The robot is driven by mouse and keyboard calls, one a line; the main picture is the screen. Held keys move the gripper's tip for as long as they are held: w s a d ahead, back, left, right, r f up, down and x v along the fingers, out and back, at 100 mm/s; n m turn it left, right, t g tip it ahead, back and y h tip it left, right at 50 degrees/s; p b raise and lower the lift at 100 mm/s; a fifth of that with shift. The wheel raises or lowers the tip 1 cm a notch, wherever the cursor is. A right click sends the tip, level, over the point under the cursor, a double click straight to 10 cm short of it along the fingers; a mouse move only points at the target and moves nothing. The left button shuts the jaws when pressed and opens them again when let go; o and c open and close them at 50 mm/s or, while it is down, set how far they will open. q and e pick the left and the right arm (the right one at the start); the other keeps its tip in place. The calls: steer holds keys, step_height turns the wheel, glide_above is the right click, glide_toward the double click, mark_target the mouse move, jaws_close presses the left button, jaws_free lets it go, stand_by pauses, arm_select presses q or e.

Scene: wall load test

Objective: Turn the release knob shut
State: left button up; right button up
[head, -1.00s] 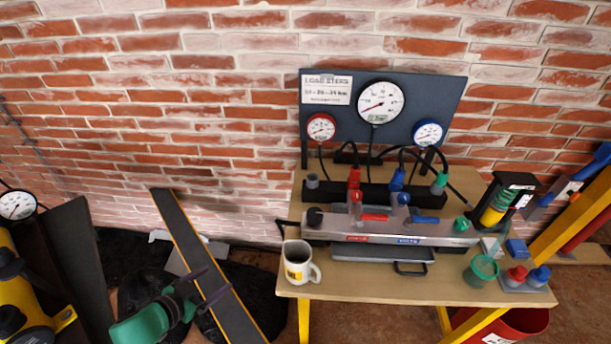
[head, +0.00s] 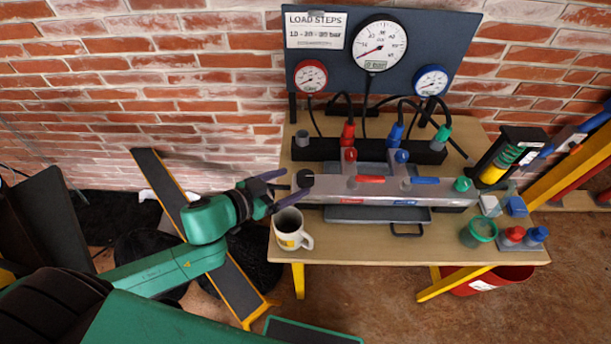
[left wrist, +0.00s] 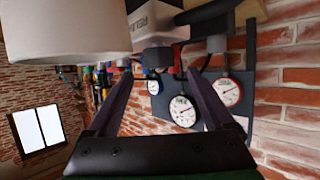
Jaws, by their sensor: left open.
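The release knob (head: 305,179) is a black round knob at the left end of the grey manifold block (head: 335,190). My left gripper (head: 296,183) is open, with its fingertips close to the knob on the left side. In the left wrist view the dark knob (left wrist: 158,59) shows between and just ahead of the two fingertips (left wrist: 159,74), under a grey block with lettering. I cannot tell whether the fingers touch it. My right gripper is not in view.
A white mug (head: 289,232) stands just below the left gripper, very close; it also looms in the left wrist view (left wrist: 65,30). A gauge board (head: 330,65) stands behind. A green cup (head: 478,232) stands right.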

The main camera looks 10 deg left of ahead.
mark_target(303, 177)
arm_select(q)
steer(key=x, duration=0.6)
steer(key=shift+d+p, duration=0.1)
steer(key=shift+p, duration=0.2)
jaws_close()
